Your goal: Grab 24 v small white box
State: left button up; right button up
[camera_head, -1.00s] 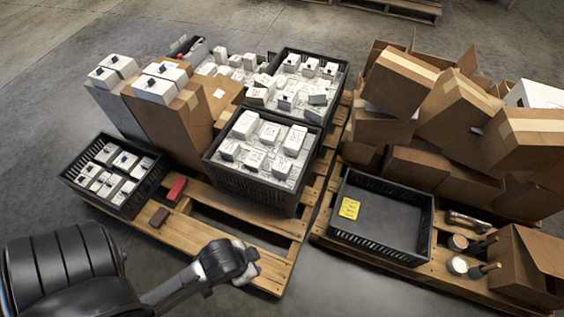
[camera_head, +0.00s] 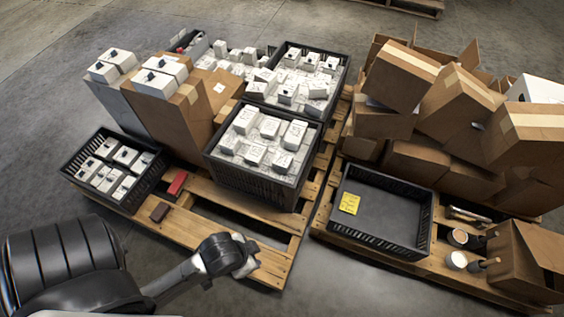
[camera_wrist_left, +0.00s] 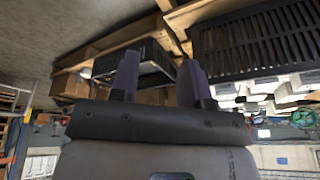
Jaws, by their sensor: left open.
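Small white boxes (camera_head: 270,126) stand in rows in the black center crate (camera_head: 250,188). More white boxes (camera_head: 125,155) with dark tops lie in the left crate (camera_head: 75,181), and others (camera_head: 290,93) in the back crate. I cannot read a 24 v marking on any. My left gripper (camera_head: 246,258) is low in front of the center crate, apart from every box. In the left wrist view its two fingers (camera_wrist_left: 160,78) are spread with nothing between them. White boxes (camera_wrist_left: 265,88) and a black slatted crate (camera_wrist_left: 255,42) show beyond it. My right gripper is out of view.
White boxes (camera_head: 160,84) top tall cartons (camera_head: 165,118) at left. A red item (camera_head: 177,183) and a brown block (camera_head: 159,212) lie on the left pallet (camera_head: 200,228). An almost empty black tray (camera_head: 385,243) with a yellow label and piled cartons (camera_head: 458,105) occupy the right pallet.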

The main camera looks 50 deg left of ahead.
pick_arm(q)
jog(key=shift+d, duration=0.2)
jog(key=shift+o, duration=0.8)
jog(key=o, duration=0.8)
jog(key=shift+a, duration=0.15)
